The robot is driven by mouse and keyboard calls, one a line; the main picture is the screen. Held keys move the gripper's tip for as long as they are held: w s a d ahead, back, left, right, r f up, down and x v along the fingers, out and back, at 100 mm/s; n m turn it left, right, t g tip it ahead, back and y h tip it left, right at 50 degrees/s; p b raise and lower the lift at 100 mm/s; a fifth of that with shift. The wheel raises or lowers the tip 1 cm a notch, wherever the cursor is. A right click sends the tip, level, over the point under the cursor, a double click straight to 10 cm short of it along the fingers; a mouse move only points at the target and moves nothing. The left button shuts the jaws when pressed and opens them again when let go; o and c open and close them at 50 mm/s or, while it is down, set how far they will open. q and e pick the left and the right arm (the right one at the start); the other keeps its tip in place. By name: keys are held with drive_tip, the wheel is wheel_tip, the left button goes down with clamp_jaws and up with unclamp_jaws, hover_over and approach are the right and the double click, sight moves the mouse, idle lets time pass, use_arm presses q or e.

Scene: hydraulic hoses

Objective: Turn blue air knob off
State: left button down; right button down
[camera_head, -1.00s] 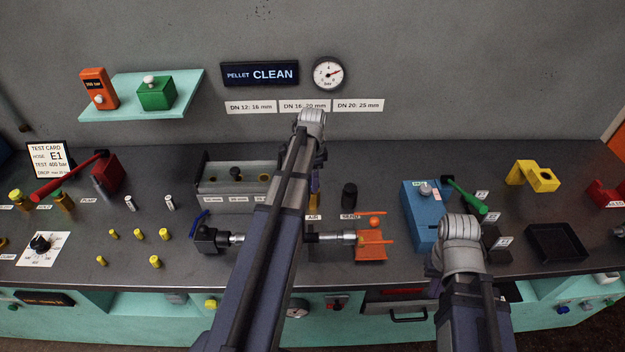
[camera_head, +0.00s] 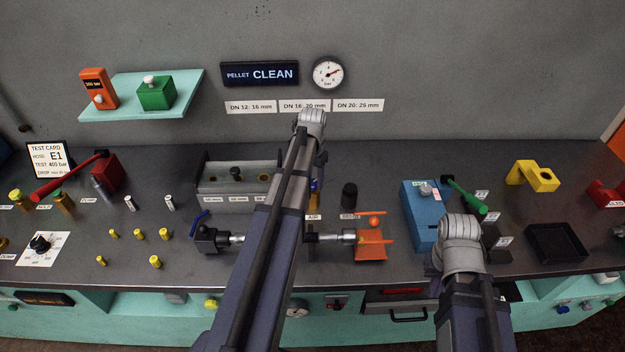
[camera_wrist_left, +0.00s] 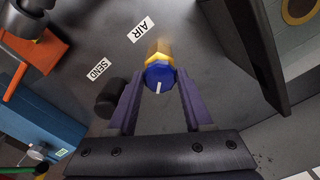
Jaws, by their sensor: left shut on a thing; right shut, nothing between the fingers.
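The blue air knob (camera_wrist_left: 159,76) sits on a brass-yellow valve body beside the AIR label (camera_wrist_left: 141,29) in the left wrist view. Its white mark points toward the bottom of that picture. My left gripper (camera_wrist_left: 160,80) is shut on the knob, with one purple finger on each side. In the head view my left gripper (camera_head: 319,165) reaches down just behind the AIR label, and my arm hides part of the valve. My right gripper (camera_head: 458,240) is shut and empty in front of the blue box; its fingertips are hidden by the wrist.
A black knob (camera_head: 349,196) stands by the SEND label, right of the air valve. An orange stand (camera_head: 371,252), a blue box (camera_head: 421,207) and a grey block (camera_head: 238,196) are nearby. The pressure gauge (camera_head: 328,73) hangs on the wall behind.

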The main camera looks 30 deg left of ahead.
sight(313, 182)
use_arm(q)
drive_tip(key=n, duration=0.4)
drive_tip(key=shift+n, duration=2.8)
drive_tip(key=shift+c, duration=1.5)
unclamp_jaws()
drive_tip(key=shift+r, duration=0.1)
wheel_tip(313, 182, up, 8)
drive_tip(key=p, duration=0.8)
